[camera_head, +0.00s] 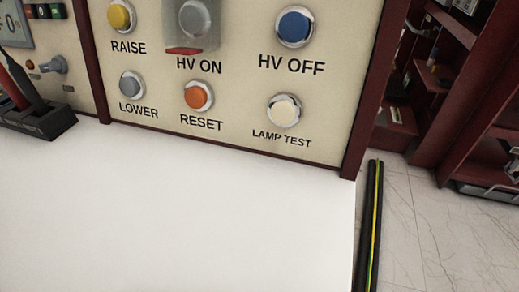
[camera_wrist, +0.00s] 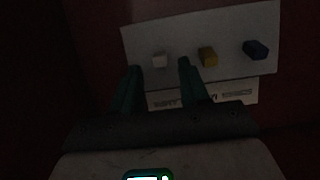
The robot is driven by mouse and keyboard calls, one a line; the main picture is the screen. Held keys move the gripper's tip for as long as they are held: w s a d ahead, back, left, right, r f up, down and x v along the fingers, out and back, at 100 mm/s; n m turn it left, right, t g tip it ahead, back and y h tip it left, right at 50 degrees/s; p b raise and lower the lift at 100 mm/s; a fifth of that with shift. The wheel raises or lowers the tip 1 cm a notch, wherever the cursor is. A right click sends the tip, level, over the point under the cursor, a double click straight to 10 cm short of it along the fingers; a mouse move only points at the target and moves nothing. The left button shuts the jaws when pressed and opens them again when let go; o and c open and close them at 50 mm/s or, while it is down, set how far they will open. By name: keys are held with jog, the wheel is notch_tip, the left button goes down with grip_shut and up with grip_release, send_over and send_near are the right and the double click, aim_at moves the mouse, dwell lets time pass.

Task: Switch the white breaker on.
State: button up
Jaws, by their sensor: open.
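The white breaker (camera_wrist: 159,60) is a small pale block on a light plate (camera_wrist: 225,25) in the dim wrist view. It is the leftmost of three breakers in a row. My gripper (camera_wrist: 159,68) is open, with its two dark greenish fingers apart and pointing toward the plate. In the picture the white breaker lies between the fingertips, near their ends. I cannot tell the depth gap or any contact, nor the breaker's switch position. Neither the breaker nor my gripper shows in the head view.
The head view shows a button panel (camera_head: 235,75) above a bare white surface (camera_head: 180,210). A black and yellow-green cable (camera_head: 370,225) runs beside it.

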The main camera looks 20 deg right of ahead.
jog(key=shift+x, duration=0.9)
grip_shut()
